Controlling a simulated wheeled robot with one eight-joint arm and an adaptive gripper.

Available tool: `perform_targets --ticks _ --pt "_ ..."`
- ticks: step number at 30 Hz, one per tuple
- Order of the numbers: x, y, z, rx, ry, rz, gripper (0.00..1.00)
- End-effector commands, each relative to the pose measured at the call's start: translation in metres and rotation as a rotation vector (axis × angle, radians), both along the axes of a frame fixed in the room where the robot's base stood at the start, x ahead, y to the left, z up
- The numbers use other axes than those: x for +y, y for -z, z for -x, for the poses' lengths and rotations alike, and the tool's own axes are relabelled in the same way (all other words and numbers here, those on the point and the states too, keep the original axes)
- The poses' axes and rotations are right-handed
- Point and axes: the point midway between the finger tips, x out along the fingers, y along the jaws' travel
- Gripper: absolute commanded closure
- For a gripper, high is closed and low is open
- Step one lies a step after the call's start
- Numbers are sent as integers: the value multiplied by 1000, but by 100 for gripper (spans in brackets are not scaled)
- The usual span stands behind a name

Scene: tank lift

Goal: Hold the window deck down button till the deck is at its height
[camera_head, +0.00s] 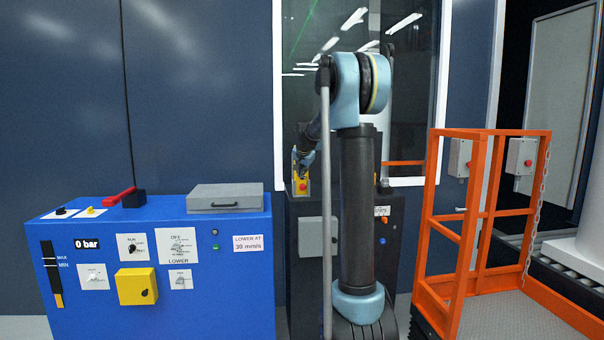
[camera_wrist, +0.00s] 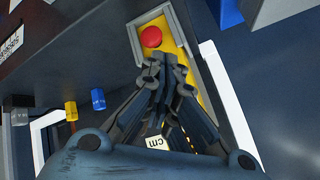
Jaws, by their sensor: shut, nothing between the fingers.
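My gripper (camera_head: 303,160) is at the dark cabinet under the window, just above a yellow button box (camera_head: 301,187) with a red button. In the wrist view my gripper (camera_wrist: 166,68) is shut and empty, its fingertips over the yellow box (camera_wrist: 187,48), close below the red button (camera_wrist: 152,37). The fingers hide the middle of the box, so any deck down button there is hidden; contact cannot be told. A small white piece (camera_wrist: 156,143) lettered "cm" shows below the fingers. An orange-railed platform (camera_head: 470,235) stands at right; I cannot tell if it is the window deck.
A blue control bench (camera_head: 215,300) with knobs, a yellow box (camera_head: 137,286) and a "0 bar" display stands at left. A blue knob (camera_wrist: 98,99) and a yellow one (camera_wrist: 71,110) show in the wrist view.

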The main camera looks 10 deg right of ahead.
Motion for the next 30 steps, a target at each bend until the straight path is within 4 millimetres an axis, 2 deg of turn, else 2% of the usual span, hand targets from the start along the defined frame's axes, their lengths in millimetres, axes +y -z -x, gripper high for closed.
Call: perform_targets --ticks 15,30 --pt "-1 0 40 0 0 0 100" --pt "-1 0 41 0 0 0 100"
